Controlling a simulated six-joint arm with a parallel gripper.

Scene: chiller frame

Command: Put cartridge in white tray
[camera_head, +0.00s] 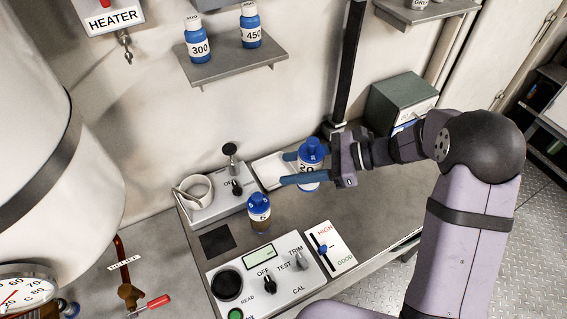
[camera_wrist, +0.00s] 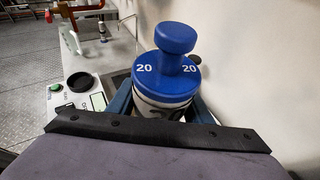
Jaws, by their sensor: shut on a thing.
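My gripper (camera_head: 285,168) has its two blue fingers shut around a white cartridge with a blue knobbed cap (camera_head: 311,150) marked 20. In the wrist view the same cartridge (camera_wrist: 168,75) stands upright between the fingers, its cap toward the camera. The white tray (camera_head: 264,171) lies on the bench at the back, just left of the held cartridge and partly hidden by the fingers and cartridge. I cannot tell how high the cartridge is above the bench.
A control panel (camera_head: 268,283) and a HIGH/GOOD gauge (camera_head: 328,249) lie nearer. A green box (camera_head: 402,100) is behind the arm.

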